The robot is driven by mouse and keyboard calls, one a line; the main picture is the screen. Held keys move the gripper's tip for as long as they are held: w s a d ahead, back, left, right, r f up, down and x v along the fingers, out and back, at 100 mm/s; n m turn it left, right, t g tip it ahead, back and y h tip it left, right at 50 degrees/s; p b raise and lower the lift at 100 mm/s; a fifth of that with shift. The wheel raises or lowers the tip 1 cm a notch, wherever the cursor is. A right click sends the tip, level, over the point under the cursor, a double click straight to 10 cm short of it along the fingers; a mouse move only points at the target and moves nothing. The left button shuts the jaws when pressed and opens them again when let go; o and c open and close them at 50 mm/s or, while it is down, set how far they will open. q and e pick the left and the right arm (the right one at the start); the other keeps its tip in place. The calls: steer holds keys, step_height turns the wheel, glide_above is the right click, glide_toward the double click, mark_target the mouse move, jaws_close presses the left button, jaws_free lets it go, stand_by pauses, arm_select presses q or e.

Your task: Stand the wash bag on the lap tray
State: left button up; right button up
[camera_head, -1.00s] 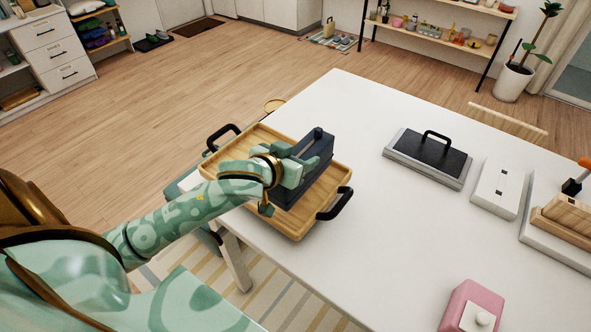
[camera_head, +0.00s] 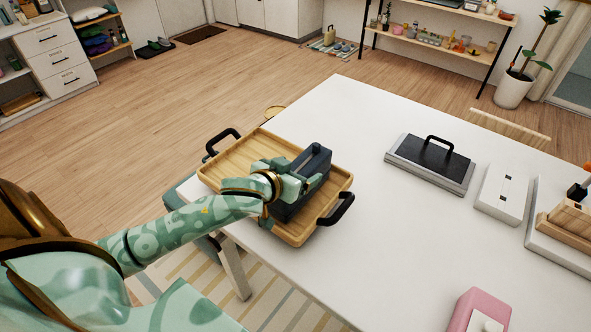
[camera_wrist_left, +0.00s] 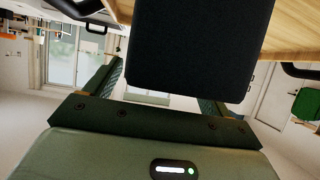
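The wash bag (camera_head: 310,168) is a dark navy, box-like bag with a small knob on top. It stands upright at the right part of the wooden lap tray (camera_head: 240,160), close over or on its floor; the contact is hidden. My left gripper (camera_head: 300,186) is at the bag's side, its fingers around the bag and seemingly shut on it. In the left wrist view the bag (camera_wrist_left: 200,45) fills the upper middle as a dark block, with the fingers at either side and partly hidden behind it. My right gripper is not in view.
The tray, with black handles, lies at the left edge of the white table (camera_head: 350,120). A black-topped grey case (camera_head: 430,160), a white box (camera_head: 502,192) and a pink box (camera_head: 475,312) stand to the right. The table's middle is clear.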

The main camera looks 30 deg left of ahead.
arm_select(q)
steer(key=shift+s+r, duration=0.1)
steer(key=shift+r, duration=0.05)
steer(key=p+v, duration=0.2)
steer(key=v, duration=1)
stand_by(1.2)
